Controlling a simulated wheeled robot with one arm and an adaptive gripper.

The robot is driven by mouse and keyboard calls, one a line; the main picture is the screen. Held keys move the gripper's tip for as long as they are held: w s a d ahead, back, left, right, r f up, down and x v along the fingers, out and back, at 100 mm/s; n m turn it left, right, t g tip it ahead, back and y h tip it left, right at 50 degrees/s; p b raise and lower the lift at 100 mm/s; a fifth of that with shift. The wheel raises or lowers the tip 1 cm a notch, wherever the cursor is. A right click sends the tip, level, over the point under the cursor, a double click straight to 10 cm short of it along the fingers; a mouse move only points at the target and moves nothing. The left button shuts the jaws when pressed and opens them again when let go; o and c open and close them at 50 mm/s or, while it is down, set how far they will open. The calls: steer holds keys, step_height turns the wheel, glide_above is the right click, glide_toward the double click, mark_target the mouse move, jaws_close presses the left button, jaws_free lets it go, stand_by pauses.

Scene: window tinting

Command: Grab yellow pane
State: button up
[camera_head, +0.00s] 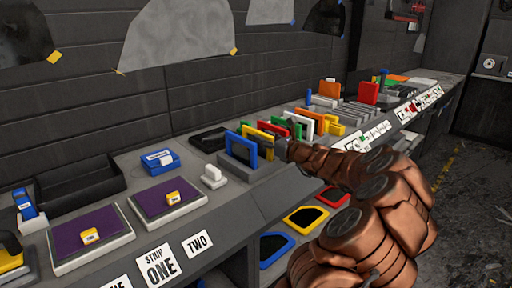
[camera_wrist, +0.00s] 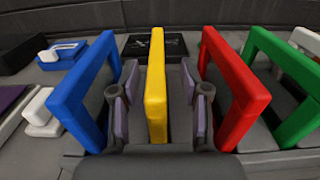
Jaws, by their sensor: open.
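The yellow pane (camera_wrist: 155,80) stands upright on edge in the wrist view, in the middle of a row of framed panes. My gripper (camera_wrist: 156,105) is open, with one finger on each side of the yellow pane and a visible gap to both. In the head view the yellow pane (camera_head: 257,134) shows between the blue pane and the red one, and my gripper (camera_head: 280,148) is at the row, partly hiding it.
A blue pane (camera_wrist: 83,92) stands close left of my gripper, a red pane (camera_wrist: 238,88) close right, and a green pane (camera_wrist: 291,95) beyond. A black tray (camera_wrist: 155,46) lies behind. Purple pads (camera_head: 168,196) lie left on the bench.

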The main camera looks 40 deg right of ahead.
steer(key=w, duration=0.3)
steer(key=shift+a, duration=0.1)
jaws_close()
stand_by(0.5)
